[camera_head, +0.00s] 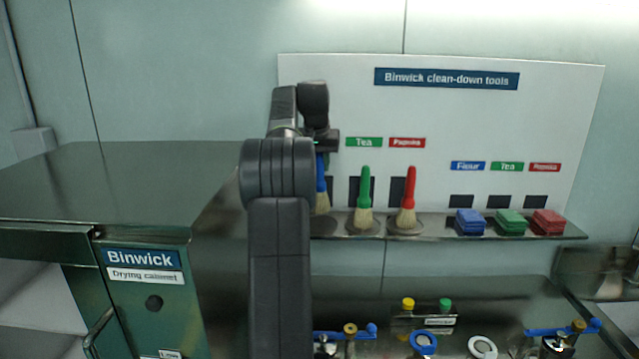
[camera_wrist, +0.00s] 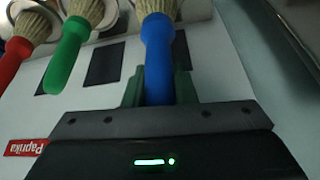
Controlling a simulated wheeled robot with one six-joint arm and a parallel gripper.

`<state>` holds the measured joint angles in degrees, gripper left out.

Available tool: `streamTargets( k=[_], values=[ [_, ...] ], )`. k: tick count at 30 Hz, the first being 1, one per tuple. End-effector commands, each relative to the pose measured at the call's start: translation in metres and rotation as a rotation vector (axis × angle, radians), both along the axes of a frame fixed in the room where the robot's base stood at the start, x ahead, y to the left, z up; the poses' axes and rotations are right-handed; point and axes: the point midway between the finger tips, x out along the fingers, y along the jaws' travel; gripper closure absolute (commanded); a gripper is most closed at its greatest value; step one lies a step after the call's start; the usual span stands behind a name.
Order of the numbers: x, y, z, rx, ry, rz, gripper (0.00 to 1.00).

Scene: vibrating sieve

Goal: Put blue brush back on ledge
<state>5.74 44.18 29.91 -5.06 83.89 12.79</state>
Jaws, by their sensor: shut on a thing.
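The blue brush (camera_head: 321,185) has a blue handle and pale bristles pointing down, at the left end of the ledge (camera_head: 345,234). My arm hides part of it in the head view. In the wrist view the blue brush (camera_wrist: 158,62) stands between the green fingers of my gripper (camera_wrist: 158,88), which is shut on its handle. The bristle tip lies close to the ledge, but I cannot tell whether it touches. The gripper in the head view (camera_head: 322,150) is mostly hidden by my arm.
A green brush (camera_head: 365,188) and a red brush (camera_head: 409,190) stand on the ledge to the right. Blue (camera_head: 469,222), green (camera_head: 510,222) and red (camera_head: 549,222) blocks sit further right. The drying cabinet (camera_head: 150,290) is at left. Clamps and caps lie below.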

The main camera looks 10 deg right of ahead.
Motion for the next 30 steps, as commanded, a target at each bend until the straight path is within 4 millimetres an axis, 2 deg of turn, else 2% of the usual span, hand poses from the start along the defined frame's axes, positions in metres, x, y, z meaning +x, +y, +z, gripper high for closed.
streamTargets(
  k=[12, 24, 25, 28, 30],
  values=[
    [0.0, 0.0, -0.044, -0.001, 0.002, 0.001, 0.98],
    [0.0, 0.0, -0.05, 0.0, 0.0, 0.001, 0.98],
    [0.0, 0.0, -0.051, 0.0, 0.0, 0.001, 0.74],
    [0.0, 0.0, -0.05, 0.0, 0.0, 0.001, 0.54],
    [0.0, 0.0, -0.05, 0.0, 0.0, 0.001, 0.54]
  ],
)
